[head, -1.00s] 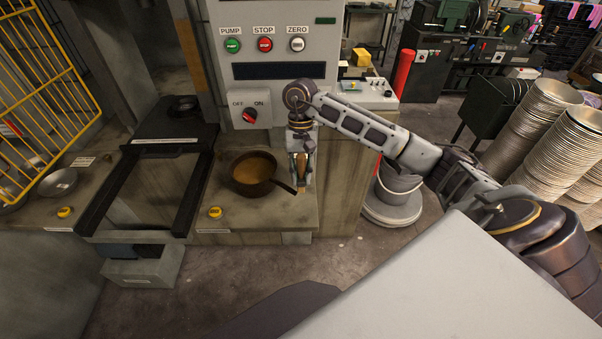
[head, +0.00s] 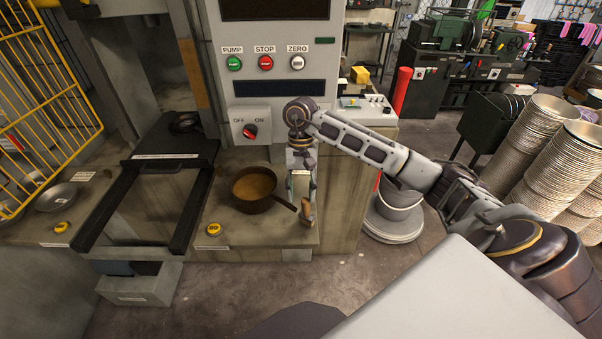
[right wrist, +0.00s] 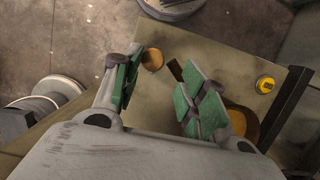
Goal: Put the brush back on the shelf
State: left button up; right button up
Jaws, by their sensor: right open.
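The brush, a small tan-brown piece (head: 306,211), is on the worn shelf top (head: 262,232) near its right front corner. In the right wrist view, its round tan end (right wrist: 152,60) shows just past the fingertips, apart from the green pads. My right gripper (head: 302,198) points down over it with its fingers spread. The wrist view shows the open gripper (right wrist: 161,72) with nothing clamped between its pads. A dark pan of brown liquid (head: 254,188) stands left of the brush, its handle reaching toward it. My left gripper is out of view.
A control panel (head: 268,88) with an OFF/ON switch rises behind the shelf. A yellow knob (head: 213,229) is on the shelf's front left. A black frame (head: 190,205) lies left. A bucket (head: 399,205) stands on the floor to the right, near stacked metal bowls (head: 530,135).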

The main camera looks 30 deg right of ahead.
jog(key=shift+r, duration=0.2)
jog(key=v, duration=1.2)
jog(key=shift+r+p, duration=0.4)
dwell(0.7)
dwell(1.7)
